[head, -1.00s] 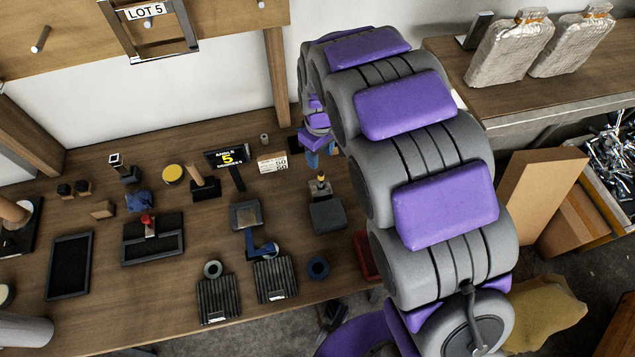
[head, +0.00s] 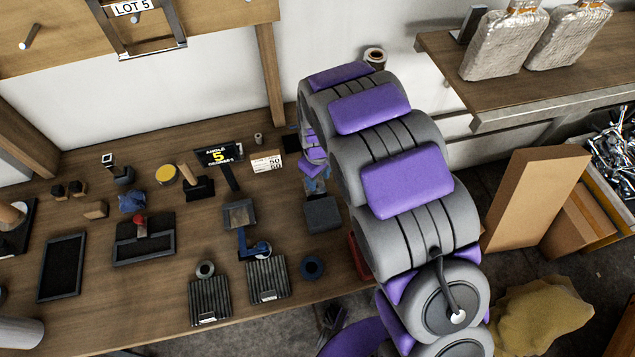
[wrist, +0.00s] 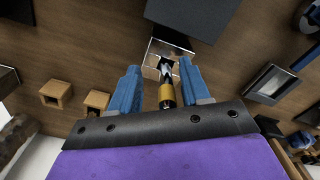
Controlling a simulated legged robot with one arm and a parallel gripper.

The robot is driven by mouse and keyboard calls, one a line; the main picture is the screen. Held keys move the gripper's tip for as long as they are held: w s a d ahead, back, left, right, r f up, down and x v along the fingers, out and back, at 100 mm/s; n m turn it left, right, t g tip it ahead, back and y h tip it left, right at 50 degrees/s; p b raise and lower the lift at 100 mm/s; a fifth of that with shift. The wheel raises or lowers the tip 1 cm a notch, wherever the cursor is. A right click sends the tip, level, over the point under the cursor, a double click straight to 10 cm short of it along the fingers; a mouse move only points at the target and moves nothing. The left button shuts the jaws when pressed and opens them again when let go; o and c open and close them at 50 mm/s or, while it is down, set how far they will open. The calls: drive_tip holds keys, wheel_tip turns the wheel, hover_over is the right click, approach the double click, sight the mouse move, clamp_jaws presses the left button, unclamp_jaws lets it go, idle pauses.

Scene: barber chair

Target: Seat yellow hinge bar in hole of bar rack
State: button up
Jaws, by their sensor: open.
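In the wrist view, a short yellow and black piece with a shiny tip, which I take for the yellow hinge bar (wrist: 168,95), stands between the blue fingers of my gripper (wrist: 159,68). The fingers are apart, one on each side of it. A shiny square base (wrist: 155,48) shows beyond its tip. In the head view, my gripper (head: 316,184) is low over the bench behind a dark block (head: 322,215), and the bar is hidden there. Two small wooden blocks with dark openings (wrist: 56,94) lie left in the wrist view; I cannot tell whether they are the bar rack.
The dark block also shows in the wrist view (wrist: 195,14), close ahead of the fingers. A grey tray (head: 239,214), a blue ring (head: 312,267) and ribbed blocks (head: 210,300) stand nearby on the bench.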

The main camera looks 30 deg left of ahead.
drive_tip(key=shift+a+f, duration=0.15)
drive_tip(key=shift+a, duration=0.4)
drive_tip(key=shift+a+f, duration=0.15)
drive_tip(key=shift+a, duration=0.35)
drive_tip(key=c, duration=0.4)
drive_tip(key=shift+c, duration=0.7)
drive_tip(key=shift+d, duration=0.15)
drive_tip(key=shift+c, duration=0.9)
drive_tip(key=shift+d+r, duration=0.2)
drive_tip(key=shift+d, duration=0.4)
clamp_jaws()
drive_tip(key=shift+a, duration=0.3)
